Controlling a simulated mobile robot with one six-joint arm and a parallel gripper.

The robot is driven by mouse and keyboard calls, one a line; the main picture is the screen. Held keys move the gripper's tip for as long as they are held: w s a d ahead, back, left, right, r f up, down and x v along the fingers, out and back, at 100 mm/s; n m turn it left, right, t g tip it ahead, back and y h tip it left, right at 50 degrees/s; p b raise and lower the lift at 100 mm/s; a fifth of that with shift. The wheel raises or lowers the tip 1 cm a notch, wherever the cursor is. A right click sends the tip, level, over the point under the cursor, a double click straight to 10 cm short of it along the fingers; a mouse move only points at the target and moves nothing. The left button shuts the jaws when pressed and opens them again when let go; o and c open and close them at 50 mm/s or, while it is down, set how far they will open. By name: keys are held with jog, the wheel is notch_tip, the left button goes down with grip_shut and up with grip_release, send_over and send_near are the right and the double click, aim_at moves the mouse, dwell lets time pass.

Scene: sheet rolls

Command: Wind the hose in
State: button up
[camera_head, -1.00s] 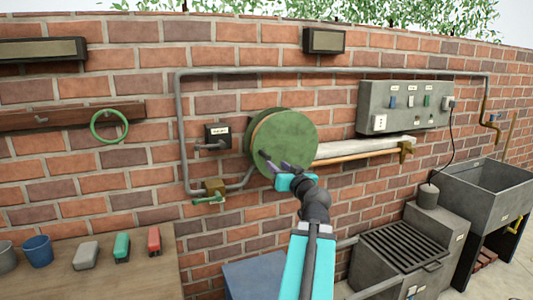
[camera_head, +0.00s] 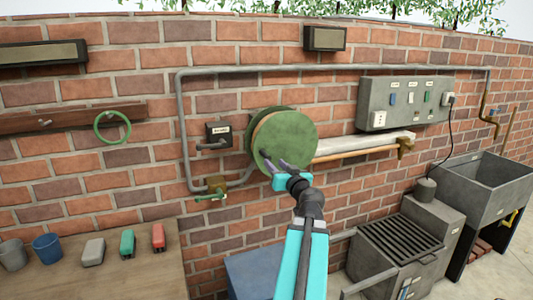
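A round green hose reel (camera_head: 296,130) is mounted on the brick wall in the middle of the head view, its flat face turned toward me. A tan band shows along its left rim. My gripper (camera_head: 274,163) is at the lower left of this face, with its dark fingers pointing at it. A small dark part, perhaps a crank handle, is by the fingertips. I cannot tell whether the fingers hold it or only stand beside it. No loose length of hose can be made out clearly.
A brass tap with a green lever (camera_head: 215,188) and a grey pipe (camera_head: 185,130) are left of the reel. A wooden bench (camera_head: 110,275) with cups and blocks stands lower left; a blue box (camera_head: 255,275) is below.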

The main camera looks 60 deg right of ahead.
aim_at(266, 156)
jog(key=shift+w+d+p, duration=0.25)
jog(key=shift+w+p, duration=0.15)
jog(key=shift+p, duration=1.2)
jog(key=shift+p+x, duration=1.3)
jog(key=shift+x, duration=2.8)
jog(key=shift+f, duration=0.1)
jog(key=shift+c, duration=0.5)
grip_shut()
